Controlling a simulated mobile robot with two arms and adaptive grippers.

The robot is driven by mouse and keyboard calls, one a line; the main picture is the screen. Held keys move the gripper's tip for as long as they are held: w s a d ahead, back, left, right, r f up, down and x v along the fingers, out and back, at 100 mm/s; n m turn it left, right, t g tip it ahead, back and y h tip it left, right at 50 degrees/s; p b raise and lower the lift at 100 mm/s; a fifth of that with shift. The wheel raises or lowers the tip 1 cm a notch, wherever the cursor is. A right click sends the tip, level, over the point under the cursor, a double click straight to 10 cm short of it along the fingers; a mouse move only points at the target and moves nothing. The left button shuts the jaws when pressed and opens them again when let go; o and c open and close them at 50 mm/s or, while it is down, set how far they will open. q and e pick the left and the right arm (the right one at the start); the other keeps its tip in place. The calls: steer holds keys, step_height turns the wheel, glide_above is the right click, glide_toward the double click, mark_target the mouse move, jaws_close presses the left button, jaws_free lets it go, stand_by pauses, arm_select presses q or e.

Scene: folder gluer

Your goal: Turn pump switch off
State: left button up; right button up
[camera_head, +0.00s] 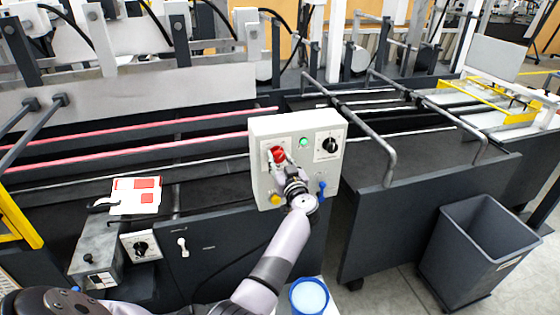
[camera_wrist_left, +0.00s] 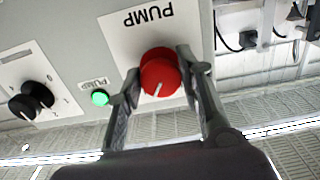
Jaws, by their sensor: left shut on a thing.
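The pump switch is a round red knob with a white pointer line; it shows in the left wrist view (camera_wrist_left: 160,74) under the label PUMP, and in the head view (camera_head: 278,154) at the upper left of the grey control box (camera_head: 262,128). My left gripper (camera_wrist_left: 158,80) has its two fingers on either side of the red knob, shut on it. It also shows in the head view (camera_head: 281,163), in front of the box. A green light (camera_wrist_left: 100,97) marked PUMP sits beside the knob. My right gripper is not in view.
A black rotary knob (camera_head: 329,145) is on the box's right side. A yellow button (camera_head: 275,199) and a blue part (camera_head: 322,188) are low on the box. A curved metal rail (camera_head: 390,165) stands to the right. A grey bin (camera_head: 470,255) and a blue container (camera_head: 309,296) are below.

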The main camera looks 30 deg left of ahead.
arm_select(q)
steer(key=c, duration=0.4)
steer(key=shift+c, duration=0.5)
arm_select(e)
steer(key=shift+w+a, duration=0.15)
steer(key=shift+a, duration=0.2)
